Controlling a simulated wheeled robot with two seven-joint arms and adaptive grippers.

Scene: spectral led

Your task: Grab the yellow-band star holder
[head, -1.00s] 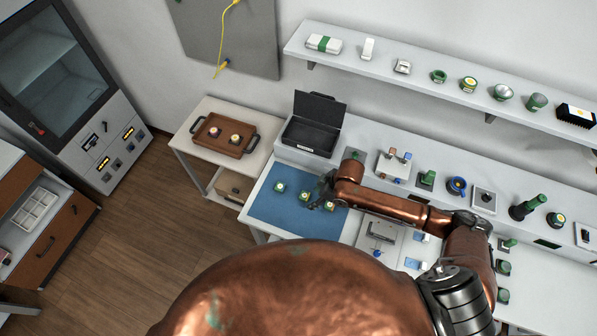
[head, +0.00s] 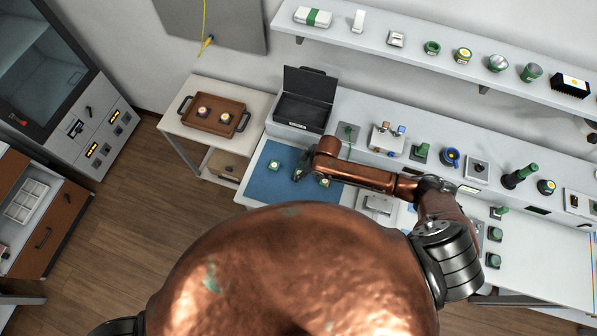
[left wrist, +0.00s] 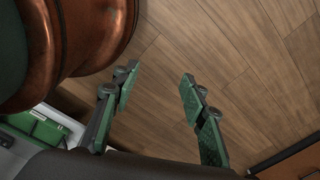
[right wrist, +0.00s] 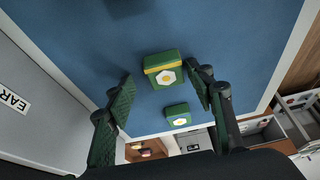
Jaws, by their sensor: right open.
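In the right wrist view a green holder with a yellow band (right wrist: 163,70) and a white label with a yellow mark lies on the blue mat (right wrist: 225,45). My right gripper (right wrist: 160,76) is open, with its fingertips on either side of this holder; contact cannot be told. A second green holder (right wrist: 178,115) lies beyond it. In the head view my right gripper (head: 300,173) hides the middle holder; holders show to its left (head: 274,166) and right (head: 323,182). My left gripper (left wrist: 155,88) is open and empty above the wooden floor.
A brown tray (head: 232,108) with two round items stands on a side table left of the mat. An open black case (head: 304,108) sits behind the mat. Several green tools stand along the bench at right. A shelf (head: 400,50) runs above.

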